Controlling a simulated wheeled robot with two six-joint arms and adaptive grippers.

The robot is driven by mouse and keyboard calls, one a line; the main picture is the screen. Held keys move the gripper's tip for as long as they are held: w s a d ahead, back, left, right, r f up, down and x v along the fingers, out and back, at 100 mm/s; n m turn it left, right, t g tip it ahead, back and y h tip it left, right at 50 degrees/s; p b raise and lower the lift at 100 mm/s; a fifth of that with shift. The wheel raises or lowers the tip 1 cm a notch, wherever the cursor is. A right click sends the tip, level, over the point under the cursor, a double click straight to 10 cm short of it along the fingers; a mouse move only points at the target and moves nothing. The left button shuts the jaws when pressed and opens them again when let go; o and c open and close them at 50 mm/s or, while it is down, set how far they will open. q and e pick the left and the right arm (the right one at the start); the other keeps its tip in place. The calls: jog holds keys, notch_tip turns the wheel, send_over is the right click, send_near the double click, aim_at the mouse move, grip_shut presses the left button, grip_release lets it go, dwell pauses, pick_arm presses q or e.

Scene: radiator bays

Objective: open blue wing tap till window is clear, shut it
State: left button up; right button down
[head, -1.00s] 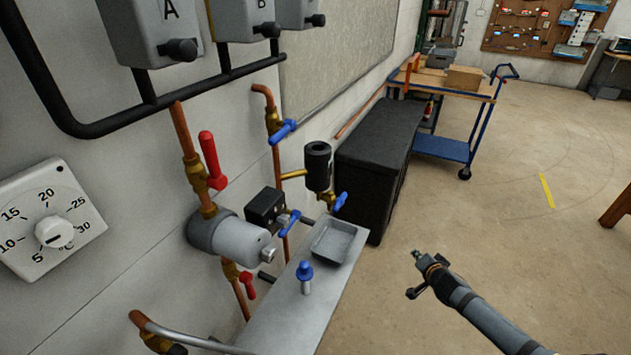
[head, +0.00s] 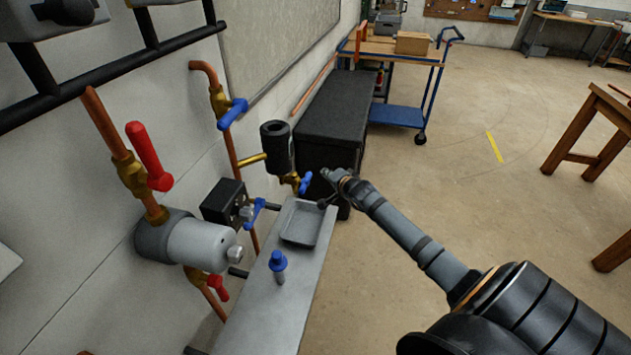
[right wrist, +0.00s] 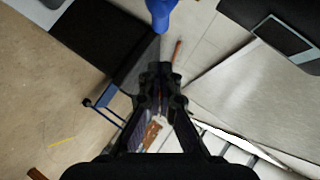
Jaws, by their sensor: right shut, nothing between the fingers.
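A blue wing tap (head: 305,182) sits on the brass fitting under a black cylinder (head: 276,147). No clear view into a window on the cylinder shows from here. My right gripper (head: 328,178) is shut and empty, just right of this blue wing tap in the head view, with a small gap showing. In the right wrist view my shut fingers (right wrist: 160,75) point toward a blue part (right wrist: 161,12) at the top edge, probably the tap. A second blue handle (head: 258,208) sits by the black box, and a blue lever (head: 232,113) is on the upper copper pipe. My left gripper is out of view.
A grey shelf (head: 262,310) carries a shallow tray (head: 300,222) and a blue-topped piece (head: 278,265). Red levers (head: 150,157) and a grey cylinder (head: 200,243) are at the left. A black chest (head: 350,105) and a blue trolley (head: 397,116) stand behind.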

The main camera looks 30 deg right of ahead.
aim_at(311, 174)
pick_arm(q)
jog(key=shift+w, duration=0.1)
pick_arm(e)
jog(key=shift+w+a+f, duration=0.55)
jog(key=shift+w+f, duration=0.1)
jog(key=shift+w, duration=0.2)
jog(key=shift+w+a+f, duration=0.5)
jog(key=shift+w+f, duration=0.1)
jog(key=shift+w, duration=0.2)
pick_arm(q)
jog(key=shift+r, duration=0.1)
